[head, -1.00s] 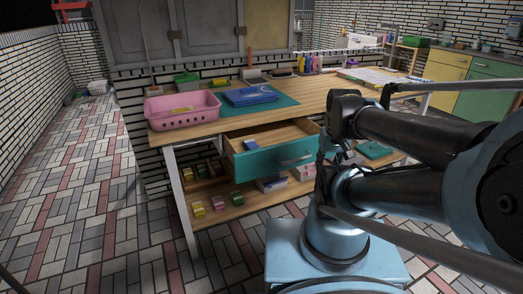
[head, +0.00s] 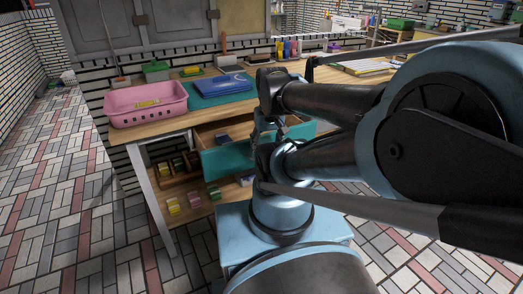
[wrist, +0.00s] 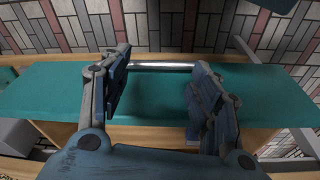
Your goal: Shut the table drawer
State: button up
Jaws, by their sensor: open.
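The table drawer (head: 226,157) has a teal front and wooden sides, and it stands pulled out below the wooden tabletop (head: 232,107). A small dark blue item (head: 222,138) lies inside it. In the wrist view the teal drawer front (wrist: 55,90) spans the picture, with a silver bar handle (wrist: 165,65) along it. My gripper (wrist: 157,90) is open, its two fingers apart over the drawer front, near the two ends of the handle. I cannot tell whether they touch it.
A pink basket (head: 147,112), a blue folded cloth (head: 223,84) on a teal mat and a green box (head: 156,71) stand on the table. Small colored blocks (head: 195,200) sit on the lower shelf (head: 176,217). Tiled floor (head: 80,210) is free at left.

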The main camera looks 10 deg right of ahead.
aim_at(217, 162)
jog(key=z, duration=1.4)
jog(key=k, duration=1.85)
jog(key=u, duration=1.2)
jog(key=i, duration=1)
jog(key=z, duration=0.05)
